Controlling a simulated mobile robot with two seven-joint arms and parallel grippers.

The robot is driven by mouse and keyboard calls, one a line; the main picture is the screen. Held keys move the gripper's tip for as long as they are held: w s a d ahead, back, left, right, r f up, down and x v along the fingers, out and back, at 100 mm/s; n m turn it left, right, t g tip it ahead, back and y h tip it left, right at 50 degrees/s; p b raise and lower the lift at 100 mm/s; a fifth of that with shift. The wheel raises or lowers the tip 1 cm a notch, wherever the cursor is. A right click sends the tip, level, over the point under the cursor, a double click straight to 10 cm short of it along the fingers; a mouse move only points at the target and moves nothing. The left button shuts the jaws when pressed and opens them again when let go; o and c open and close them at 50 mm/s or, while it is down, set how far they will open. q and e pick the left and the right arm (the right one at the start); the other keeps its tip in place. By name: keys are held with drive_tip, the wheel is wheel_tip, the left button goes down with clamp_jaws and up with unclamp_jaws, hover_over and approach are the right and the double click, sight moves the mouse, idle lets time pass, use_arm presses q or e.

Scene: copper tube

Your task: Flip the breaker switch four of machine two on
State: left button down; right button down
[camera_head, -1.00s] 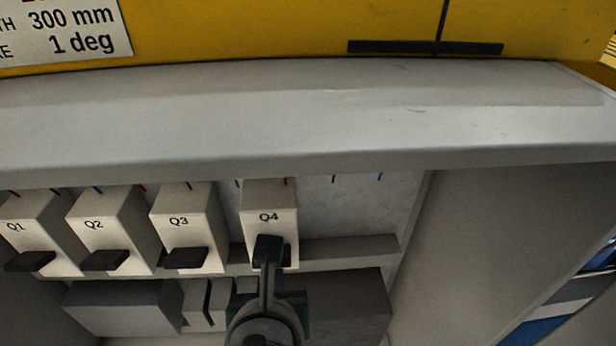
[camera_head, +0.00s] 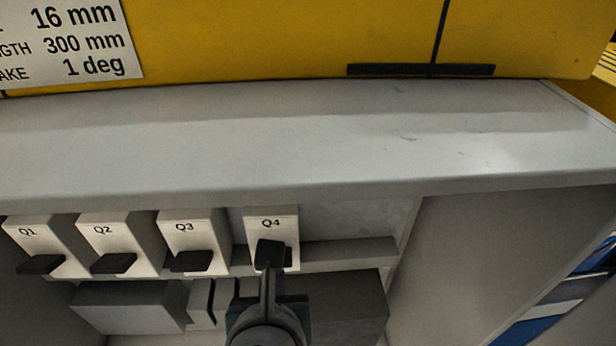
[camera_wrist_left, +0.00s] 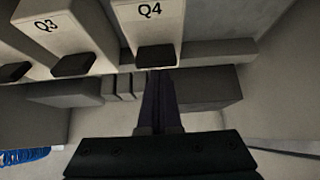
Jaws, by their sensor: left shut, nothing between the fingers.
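A row of white breakers hangs under the grey ledge, labelled Q1 (camera_head: 28,231), Q2 (camera_head: 103,230), Q3 (camera_head: 184,227) and Q4 (camera_head: 271,224), each with a dark lever. Q4 is rightmost, and its lever also shows in the left wrist view (camera_wrist_left: 157,56). My left gripper (camera_head: 269,258) is shut and empty, its narrow fingertips at Q4's lever. In the left wrist view the fingertips (camera_wrist_left: 160,76) are just below that lever. I cannot tell whether they touch it. The fingers partly cover Q4's lower front in the head view. My right gripper is not in view.
The grey ledge (camera_head: 300,140) overhangs the breakers, with a yellow machine panel (camera_head: 270,40) above. A grey box (camera_head: 130,306) lies below Q2 and another (camera_head: 350,300) lies right of my gripper. A side wall (camera_head: 490,260) bounds the recess at right.

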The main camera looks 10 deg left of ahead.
use_arm(q)
drive_tip(key=p+v, duration=0.3)
drive_tip(key=v, duration=0.5)
drive_tip(key=shift+s, duration=0.3)
drive_tip(key=shift+r, duration=0.2)
drive_tip(key=s+a+r+n+g+h+p, duration=0.1)
drive_tip(key=s+a+r+n+g+p, duration=0.2)
drive_tip(key=r+n, duration=0.5)
drive_tip(key=s+a+r+n+g+h+p, duration=0.1)
drive_tip(key=s+a+r+n+p, duration=0.25)
drive_tip(key=n, duration=0.85)
drive_tip(key=s+a+r+n+g+h+p, duration=0.15)
drive_tip(key=s+a+r+n, duration=0.25)
drive_tip(key=r+n, duration=0.45)
wheel_tip(320, 180, up, 37)
drive_tip(key=n+p, duration=0.2)
drive_tip(key=p, duration=3.6)
drive_tip(key=shift+s+d+g, duration=0.3)
drive_tip(key=shift+g, duration=0.15)
